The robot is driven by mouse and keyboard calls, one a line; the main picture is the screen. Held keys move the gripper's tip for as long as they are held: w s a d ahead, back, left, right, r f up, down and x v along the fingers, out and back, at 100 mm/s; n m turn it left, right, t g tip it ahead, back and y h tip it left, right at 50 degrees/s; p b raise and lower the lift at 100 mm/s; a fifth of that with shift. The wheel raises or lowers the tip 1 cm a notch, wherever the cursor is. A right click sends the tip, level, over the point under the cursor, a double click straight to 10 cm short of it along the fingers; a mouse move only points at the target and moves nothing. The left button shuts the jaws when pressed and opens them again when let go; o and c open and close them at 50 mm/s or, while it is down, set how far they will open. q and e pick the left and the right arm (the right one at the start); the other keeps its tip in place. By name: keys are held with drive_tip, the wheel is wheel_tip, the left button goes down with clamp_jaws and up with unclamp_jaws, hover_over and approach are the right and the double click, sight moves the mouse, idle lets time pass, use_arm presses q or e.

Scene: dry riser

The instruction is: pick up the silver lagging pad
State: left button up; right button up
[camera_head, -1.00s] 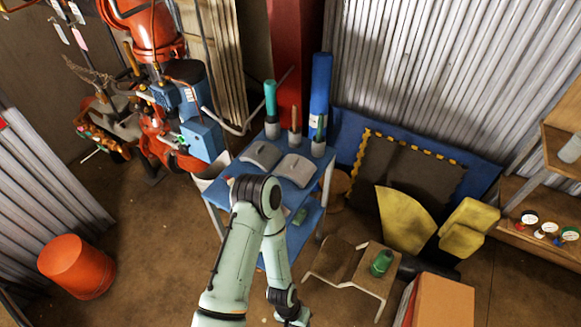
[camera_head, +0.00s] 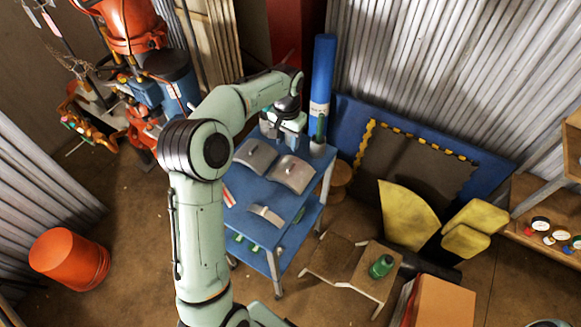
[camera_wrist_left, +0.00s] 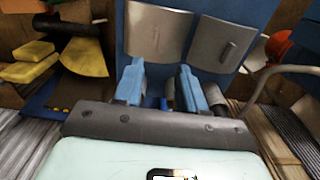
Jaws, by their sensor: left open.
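Two curved silver lagging pads lie side by side on a blue cart top (camera_head: 243,190): a left pad (camera_head: 255,156) and a right pad (camera_head: 294,174). They also show in the left wrist view, the right pad on the left (camera_wrist_left: 157,36) and the left pad on the right (camera_wrist_left: 222,44). My left gripper (camera_head: 284,138) is above the cart's back part, just behind the pads. Its blue fingers (camera_wrist_left: 160,86) are apart with no pad between them. My right gripper is not in view.
A small silver piece (camera_head: 265,214) lies near the cart's front. A tall blue roll (camera_head: 321,85) stands close to my gripper at the back right. A stool (camera_head: 335,258) with a green container (camera_head: 381,267) and yellow pads (camera_head: 408,217) are to the right.

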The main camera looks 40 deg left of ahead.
use_arm(q)
hover_over(291, 165)
drive_tip(key=s, duration=0.1)
drive_tip(key=f, duration=0.6)
drive_tip(key=shift+s+a+f, duration=0.1)
drive_tip(key=shift+a+f, duration=0.05)
drive_tip(key=shift+a, duration=0.1)
drive_tip(key=f, duration=0.4)
drive_tip(key=w+f, duration=0.1)
drive_tip(key=shift+w+d+f, duration=0.1)
drive_tip(key=shift+d+f, duration=0.15)
drive_tip(key=shift+f, duration=0.15)
clamp_jaws()
